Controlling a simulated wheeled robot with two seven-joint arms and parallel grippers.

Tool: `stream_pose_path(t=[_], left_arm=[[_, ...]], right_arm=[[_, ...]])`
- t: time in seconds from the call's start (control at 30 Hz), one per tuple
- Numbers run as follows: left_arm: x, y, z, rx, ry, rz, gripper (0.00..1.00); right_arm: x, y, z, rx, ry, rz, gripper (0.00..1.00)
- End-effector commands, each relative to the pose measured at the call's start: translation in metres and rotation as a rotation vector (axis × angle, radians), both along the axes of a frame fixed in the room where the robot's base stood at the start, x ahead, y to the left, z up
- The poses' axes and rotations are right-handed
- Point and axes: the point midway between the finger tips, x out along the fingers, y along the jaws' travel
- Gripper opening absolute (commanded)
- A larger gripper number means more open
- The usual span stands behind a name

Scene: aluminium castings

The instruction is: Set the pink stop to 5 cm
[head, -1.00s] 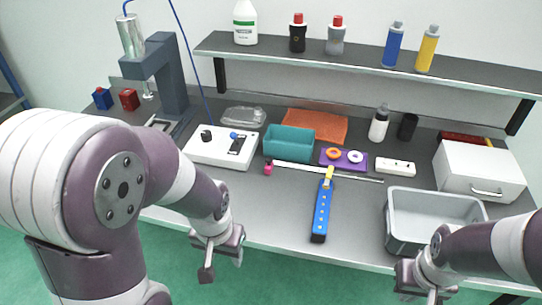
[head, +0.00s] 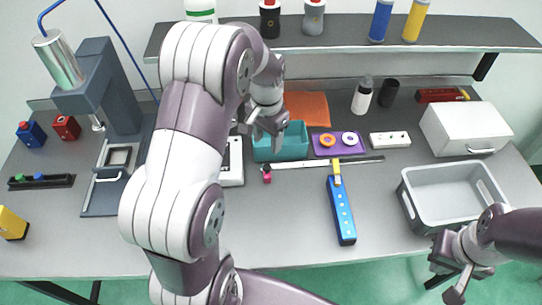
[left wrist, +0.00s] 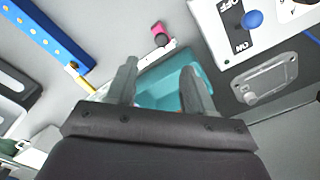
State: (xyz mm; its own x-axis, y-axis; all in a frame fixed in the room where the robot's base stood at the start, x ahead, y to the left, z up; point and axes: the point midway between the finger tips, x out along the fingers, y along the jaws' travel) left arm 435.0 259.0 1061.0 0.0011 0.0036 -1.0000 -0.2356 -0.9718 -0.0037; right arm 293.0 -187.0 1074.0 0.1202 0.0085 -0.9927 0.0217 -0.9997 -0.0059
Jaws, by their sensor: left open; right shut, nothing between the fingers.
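The pink stop (head: 267,174) sits at the left end of a thin white scale rail (head: 305,164) on the bench; its dark knob shows. It also shows in the left wrist view (left wrist: 160,34), beyond my fingertips and apart from them. The scale marks are too small to read. My left gripper (head: 263,142) is open and empty, above the bench by the teal bin (head: 295,141) and behind the stop; its two fingers also show in the left wrist view (left wrist: 160,75). My right gripper (head: 450,284) is shut and empty at the bench's front edge, low right.
A blue bar (head: 341,212) with a yellow end stands close in front of the rail. A purple tray (head: 338,151) with two rings and a white strip (head: 389,139) lie behind it. A grey bin (head: 450,190) stands right.

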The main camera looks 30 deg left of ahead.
Motion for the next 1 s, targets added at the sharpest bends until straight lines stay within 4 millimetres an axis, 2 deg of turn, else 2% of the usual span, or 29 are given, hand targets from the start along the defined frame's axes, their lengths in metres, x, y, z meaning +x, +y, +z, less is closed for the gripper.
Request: stream_pose_path(t=[0.2, 0.4, 0.57, 0.77, 0.8, 0.93, 0.97, 1.0], left_arm=[[-0.002, 0.000, -0.055, -0.001, 0.006, 0.002, 0.52], [-0.001, 0.000, -0.093, 0.000, 0.003, 0.002, 0.52], [0.000, 0.000, -0.105, 0.000, -0.001, 0.002, 0.52], [0.000, 0.000, -0.106, 0.000, -0.002, 0.002, 0.52], [0.000, 0.000, -0.106, 0.000, -0.002, 0.002, 0.49], [0.000, 0.000, -0.106, 0.001, -0.001, 0.002, 0.07], [0.000, 0.000, -0.106, 0.000, -0.002, 0.002, 0.00], [0.000, 0.000, -0.106, 0.000, -0.002, 0.003, 0.00]], right_arm=[[0.000, 0.000, 0.012, 0.000, 0.000, 0.000, 0.00], [0.000, 0.000, 0.017, 0.000, 0.000, 0.000, 0.00], [0.000, 0.000, 0.018, 0.000, 0.000, 0.000, 0.00], [0.000, 0.000, 0.017, 0.000, 0.000, 0.000, 0.00], [0.000, 0.000, 0.017, 0.000, 0.000, 0.000, 0.00], [0.000, 0.000, 0.017, 0.000, 0.000, 0.000, 0.00], [0.000, 0.000, 0.017, 0.000, 0.000, 0.000, 0.00], [0.000, 0.000, 0.017, 0.000, 0.000, 0.000, 0.00]])
